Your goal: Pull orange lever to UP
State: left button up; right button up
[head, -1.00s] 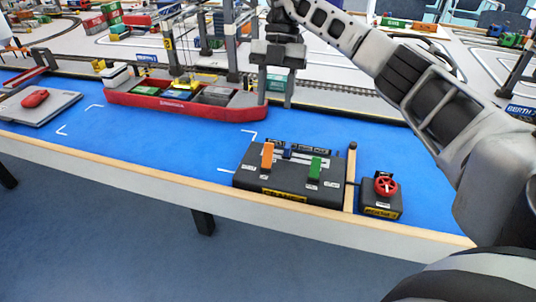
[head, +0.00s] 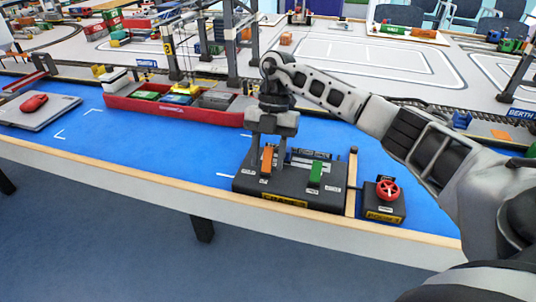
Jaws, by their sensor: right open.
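The black control box (head: 286,188) sits on the blue table near its front edge. Its orange lever (head: 267,161) stands on the left side of the box and its green lever (head: 316,173) on the right. My right gripper (head: 266,164) points down over the box, with its fingers on either side of the orange lever. The fingers are open; whether they touch the lever cannot be told. The label lettering near the levers is too small to read. My left gripper is not in view.
A red ship (head: 180,112) and crane legs stand behind on the left. A grey pad with a red object (head: 33,103) lies far left. Blue table between is clear.

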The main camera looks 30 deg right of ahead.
grip_shut()
